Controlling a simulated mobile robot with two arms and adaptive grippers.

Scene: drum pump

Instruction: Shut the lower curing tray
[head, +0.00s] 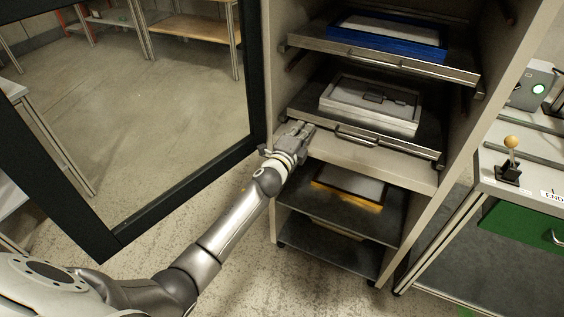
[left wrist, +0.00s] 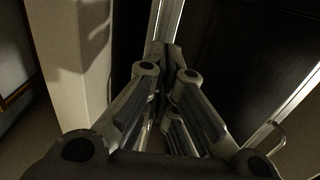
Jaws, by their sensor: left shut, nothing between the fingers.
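The lower curing tray (head: 428,150) is a dark tray with a metal front rail and a bar handle. It stands pulled out of the cabinet, with a light grey frame (head: 370,118) lying on it. The upper tray (head: 460,73) above it also sticks out and bears a blue frame (head: 400,48). My left gripper (head: 306,128) is shut and empty at the left end of the lower tray's front rail, left of the handle. In the left wrist view its closed fingers (left wrist: 168,62) are close to a bright metal rail; I cannot tell if they touch. My right gripper is out of view.
The cabinet's open door (head: 258,75) with a large pane stands at the left. Below the trays are a beige ledge (head: 405,172) and lower shelves, one with a yellow-edged frame (head: 350,185). A bench with a lever (head: 510,160) stands close at the right.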

